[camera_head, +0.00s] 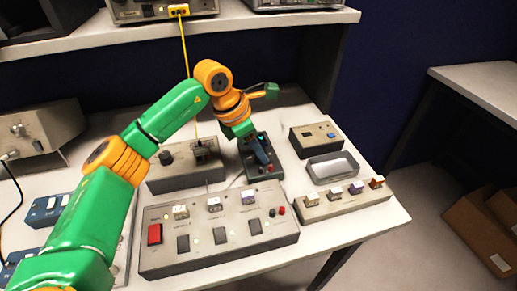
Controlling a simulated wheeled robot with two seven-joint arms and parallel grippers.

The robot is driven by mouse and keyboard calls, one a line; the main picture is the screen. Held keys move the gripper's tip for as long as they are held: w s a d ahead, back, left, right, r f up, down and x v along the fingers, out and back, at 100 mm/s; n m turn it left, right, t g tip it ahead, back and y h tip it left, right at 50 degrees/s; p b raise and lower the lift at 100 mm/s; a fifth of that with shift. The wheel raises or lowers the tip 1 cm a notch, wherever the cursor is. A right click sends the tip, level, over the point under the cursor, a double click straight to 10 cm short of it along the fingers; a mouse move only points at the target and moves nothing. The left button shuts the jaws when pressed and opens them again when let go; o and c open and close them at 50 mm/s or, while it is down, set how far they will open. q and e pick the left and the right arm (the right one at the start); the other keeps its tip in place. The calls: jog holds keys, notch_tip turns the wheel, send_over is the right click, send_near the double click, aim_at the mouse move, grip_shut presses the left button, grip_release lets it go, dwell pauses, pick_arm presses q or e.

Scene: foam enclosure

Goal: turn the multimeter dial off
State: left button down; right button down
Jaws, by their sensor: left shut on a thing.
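The multimeter (265,171) is a small dark box with a lit teal patch near its top, on the bench right of centre. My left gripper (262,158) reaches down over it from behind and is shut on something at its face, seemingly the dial. The dial itself is hidden by the gripper, so its setting cannot be read. My right gripper is out of view.
A grey control panel (215,245) with switches and a red button lies in front. A grey box (172,178) with a knob stands to the left. A grey tray (333,167) and a row of small blocks (340,200) sit to the right. A yellow cable (186,60) hangs behind.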

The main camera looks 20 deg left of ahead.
pick_arm(q)
jog(key=n+t+y+b, duration=0.1)
jog(key=n+b, duration=0.1)
jog(key=n, duration=0.2)
jog(key=shift+d+n, duration=0.15)
jog(key=shift+n, duration=0.15)
jog(key=shift+s+d+n+t+y+b, duration=0.15)
jog(key=shift+n+y+b, duration=0.25)
jog(key=shift+n, duration=0.45)
jog(key=shift+w+a+n+t+y+b, duration=0.15)
jog(key=shift+n+y+b, duration=0.25)
jog(key=shift+n, duration=0.45)
jog(key=shift+s, duration=0.1)
jog(key=shift+r, duration=0.1)
jog(key=c, duration=0.5)
grip_release()
jog(key=shift+d, duration=0.1)
jog(key=shift+c, duration=0.2)
jog(key=v, duration=0.7)
jog(key=shift+b, duration=0.4)
